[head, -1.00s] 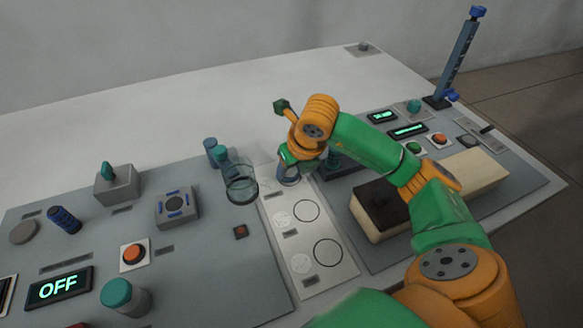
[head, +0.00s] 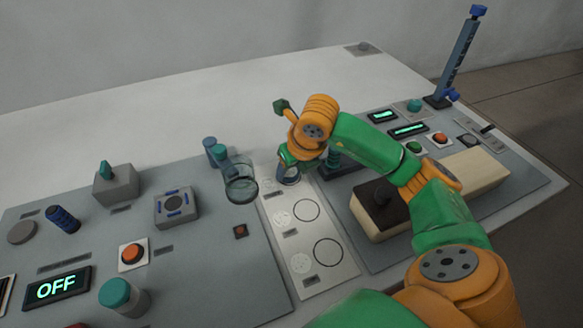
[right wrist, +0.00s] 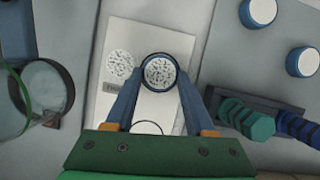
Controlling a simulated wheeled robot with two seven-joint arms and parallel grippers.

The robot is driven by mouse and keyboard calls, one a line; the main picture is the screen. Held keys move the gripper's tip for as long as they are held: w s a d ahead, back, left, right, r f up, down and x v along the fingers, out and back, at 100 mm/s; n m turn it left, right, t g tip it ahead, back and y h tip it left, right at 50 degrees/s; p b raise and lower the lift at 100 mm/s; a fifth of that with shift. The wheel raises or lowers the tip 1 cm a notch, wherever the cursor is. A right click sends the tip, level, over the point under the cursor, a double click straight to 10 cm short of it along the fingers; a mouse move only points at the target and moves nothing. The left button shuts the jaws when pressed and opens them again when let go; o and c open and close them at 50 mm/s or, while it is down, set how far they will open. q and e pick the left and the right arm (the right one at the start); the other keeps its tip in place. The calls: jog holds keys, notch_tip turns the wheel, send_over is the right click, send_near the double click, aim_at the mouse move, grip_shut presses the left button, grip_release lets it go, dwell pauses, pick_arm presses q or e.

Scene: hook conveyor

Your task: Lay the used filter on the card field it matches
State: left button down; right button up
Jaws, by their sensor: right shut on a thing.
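The used filter (right wrist: 160,72) is a round disc with a dark blue rim and a dark-speckled pale face. My right gripper (right wrist: 160,82) is shut on it, one finger at each side. The white card (head: 315,277) lies flat below, with rows of a printed sample beside an outlined circle. The filter is over the far row, beside a densely speckled printed sample (right wrist: 120,65). That row's outline is hidden beneath it. I cannot tell whether the filter touches the card. In the head view the filter (head: 289,178) shows partly below my right gripper. My left gripper is out of view.
A glass beaker (head: 241,181) stands just left of the card, close to the gripper. A rack with a green-capped and a blue piece (right wrist: 262,122) is on its other side. A cream block (head: 474,176) lies to the right. The card's two nearer rows are clear.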

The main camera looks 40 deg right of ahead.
aim_at(292, 175)
jog(key=shift+f+b, duration=0.2)
jog(key=shift+b, duration=0.1)
dwell(1.1)
jog(key=o, duration=1.6)
notch_tip(292, 175, up, 7)
jog(key=p, duration=0.5)
jog(key=shift+r+p, duration=0.15)
jog(key=shift+p, duration=0.25)
